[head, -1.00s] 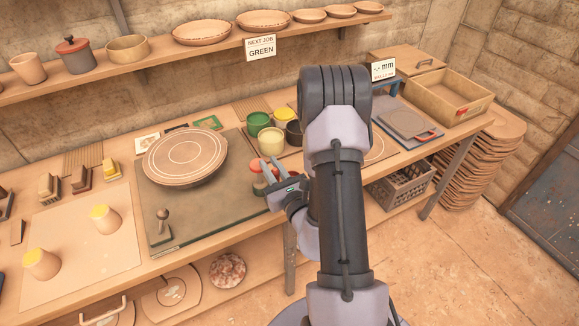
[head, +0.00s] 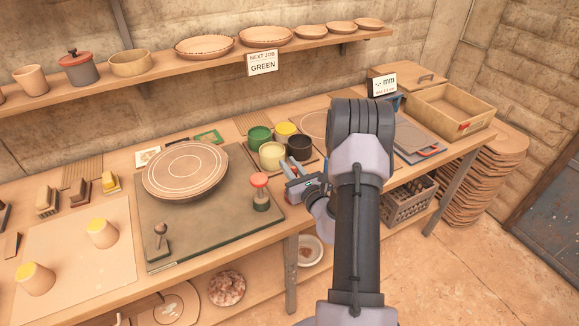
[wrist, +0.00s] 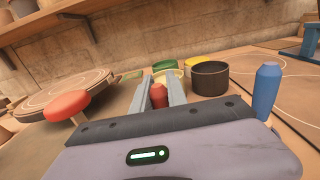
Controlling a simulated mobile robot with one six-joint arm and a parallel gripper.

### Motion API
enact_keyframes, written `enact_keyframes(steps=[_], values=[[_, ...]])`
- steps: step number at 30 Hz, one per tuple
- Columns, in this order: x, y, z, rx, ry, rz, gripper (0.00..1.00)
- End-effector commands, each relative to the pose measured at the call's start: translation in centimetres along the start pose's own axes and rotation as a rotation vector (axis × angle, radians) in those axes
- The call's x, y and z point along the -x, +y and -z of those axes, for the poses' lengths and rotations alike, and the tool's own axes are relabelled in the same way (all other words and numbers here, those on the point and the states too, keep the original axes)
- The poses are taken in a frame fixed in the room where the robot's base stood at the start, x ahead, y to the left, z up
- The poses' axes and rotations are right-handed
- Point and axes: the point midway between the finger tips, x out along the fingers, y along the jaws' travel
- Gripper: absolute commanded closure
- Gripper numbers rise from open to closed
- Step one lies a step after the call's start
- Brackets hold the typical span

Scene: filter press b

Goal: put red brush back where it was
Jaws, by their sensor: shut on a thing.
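The red brush (wrist: 158,95) shows as a red handle between my two fingers in the wrist view. My gripper (head: 291,167) is shut on it, at the right end of the grey-green board, just in front of the paint pots. The brush's lower end is hidden, so I cannot tell whether it touches anything. In the wrist view the fingers (wrist: 160,88) point toward the cream pot (wrist: 168,75) and dark pot (wrist: 210,78). A blue upright handle (wrist: 266,90) stands to the right of my gripper there.
A red-topped stamp (head: 260,182) stands close left of my gripper on the board (head: 205,225). Green (head: 259,139), yellow (head: 285,131), cream (head: 271,157) and dark (head: 299,147) pots cluster behind. A round plate (head: 185,170) lies left. A wooden tray (head: 450,108) is far right.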

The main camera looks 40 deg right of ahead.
Motion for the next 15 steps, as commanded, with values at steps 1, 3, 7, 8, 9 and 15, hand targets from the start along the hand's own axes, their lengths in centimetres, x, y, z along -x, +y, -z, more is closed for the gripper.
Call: enact_keyframes(steps=[1,3,7,8,9,15], values=[[0.0,0.01,0.33,0.0,0.0,0.0,1.0],[0.0,0.01,0.17,0.0,0.0,0.0,0.68],[0.0,0.02,0.15,0.0,0.0,0.0,0.6],[0.01,0.02,0.15,0.0,0.0,0.0,0.6],[0.01,0.02,0.15,0.0,0.0,0.0,0.6],[0.0,0.02,-0.48,0.0,0.0,0.0,0.6]])
